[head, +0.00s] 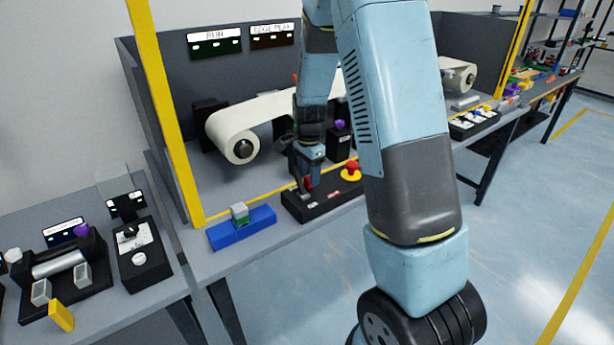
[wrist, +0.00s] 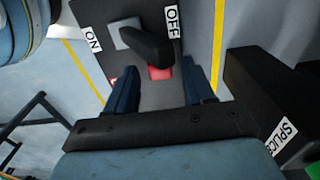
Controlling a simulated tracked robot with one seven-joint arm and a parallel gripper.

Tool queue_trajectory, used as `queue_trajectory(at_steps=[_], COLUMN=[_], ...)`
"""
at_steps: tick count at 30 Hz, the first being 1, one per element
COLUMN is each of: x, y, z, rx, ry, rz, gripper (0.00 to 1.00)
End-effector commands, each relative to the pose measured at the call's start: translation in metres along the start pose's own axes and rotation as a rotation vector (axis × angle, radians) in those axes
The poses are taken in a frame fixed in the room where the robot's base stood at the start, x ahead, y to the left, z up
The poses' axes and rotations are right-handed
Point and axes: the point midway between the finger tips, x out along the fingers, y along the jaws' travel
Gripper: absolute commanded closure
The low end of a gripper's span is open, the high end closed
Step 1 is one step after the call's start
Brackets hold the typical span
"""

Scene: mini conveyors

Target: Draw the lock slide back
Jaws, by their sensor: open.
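My gripper (wrist: 160,67) is open, with its two blue fingers on either side of a small red block (wrist: 160,73). The red block is partly under a black lever (wrist: 147,46) on a dark panel marked ON and OFF. I take the red block for the lock slide, but I cannot be sure. In the head view my gripper (head: 305,186) is down at the left part of the black control box (head: 325,206). The arm hides some of that box there. Contact between fingers and block cannot be told.
A red mushroom button on a yellow base (head: 351,171) sits on the box's right. A blue block (head: 242,229) with a small grey-green piece lies to the left. The white conveyor belt (head: 262,112) is behind. A black SPLICE box (wrist: 262,98) stands close to the right finger.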

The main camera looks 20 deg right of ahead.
Motion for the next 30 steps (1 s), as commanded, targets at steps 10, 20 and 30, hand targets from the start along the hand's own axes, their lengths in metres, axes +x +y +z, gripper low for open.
queue_trajectory(at_steps=[10, 20, 30], x=[0.0093, 0.009, 0.009], y=[0.0004, 0.0002, 0.0005], z=[0.0002, 0.0004, 0.0005], rx=[0.0, -0.001, -0.001], ry=[0.0, 0.0, 0.0], rz=[0.001, 0.001, 0.001], gripper=[0.47, 0.69, 1.0])
